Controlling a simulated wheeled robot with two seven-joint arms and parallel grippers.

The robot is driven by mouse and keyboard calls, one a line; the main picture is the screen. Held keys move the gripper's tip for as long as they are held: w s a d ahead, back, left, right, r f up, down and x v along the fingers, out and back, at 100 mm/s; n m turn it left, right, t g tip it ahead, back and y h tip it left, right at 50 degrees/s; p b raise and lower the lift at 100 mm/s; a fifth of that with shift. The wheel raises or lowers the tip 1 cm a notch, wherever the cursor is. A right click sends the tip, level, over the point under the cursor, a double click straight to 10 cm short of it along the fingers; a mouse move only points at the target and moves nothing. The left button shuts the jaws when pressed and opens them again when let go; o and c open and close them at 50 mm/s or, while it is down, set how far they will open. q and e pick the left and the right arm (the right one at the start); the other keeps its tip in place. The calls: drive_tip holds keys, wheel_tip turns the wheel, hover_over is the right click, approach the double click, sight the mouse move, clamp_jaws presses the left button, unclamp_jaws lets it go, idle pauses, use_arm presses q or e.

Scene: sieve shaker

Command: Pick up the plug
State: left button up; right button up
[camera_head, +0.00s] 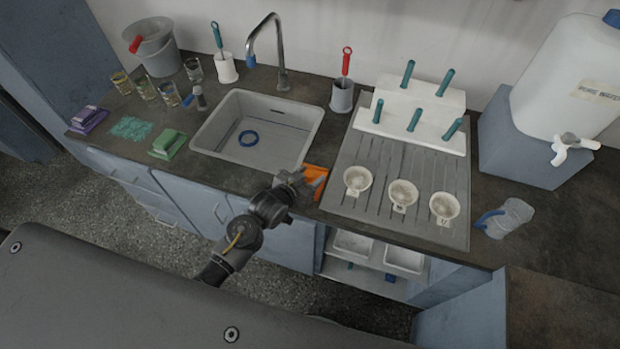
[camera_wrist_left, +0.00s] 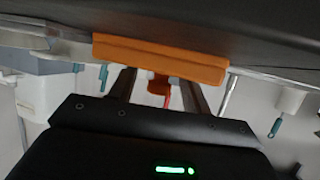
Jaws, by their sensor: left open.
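No item is plainly recognisable as the plug. My left gripper (camera_head: 311,184) is open at the counter's front edge, right of the sink. An orange block (camera_head: 316,171) is at its fingertips, partly hidden by them. In the left wrist view the orange block (camera_wrist_left: 160,60) lies across the fingertips, and a small orange tab (camera_wrist_left: 158,85) shows between the two open fingers. Contact cannot be told. My right gripper is not in view.
A tall tap (camera_head: 281,55) stands behind the sink. A ribbed draining board (camera_head: 340,195) with three white cups is on the right. Glasses and sponges are left of the sink.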

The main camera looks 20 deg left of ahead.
use_arm(q)
clamp_jaws()
drive_tip(key=shift+r, duration=0.1)
drive_tip(key=shift+r, duration=0.55)
drive_tip(key=s+a+r+b, duration=0.2)
drive_tip(key=s+a+r, duration=0.2)
drive_tip(key=s+r, duration=0.7)
drive_tip(key=shift+s+r, duration=0.35)
drive_tip(key=shift+s, duration=0.85)
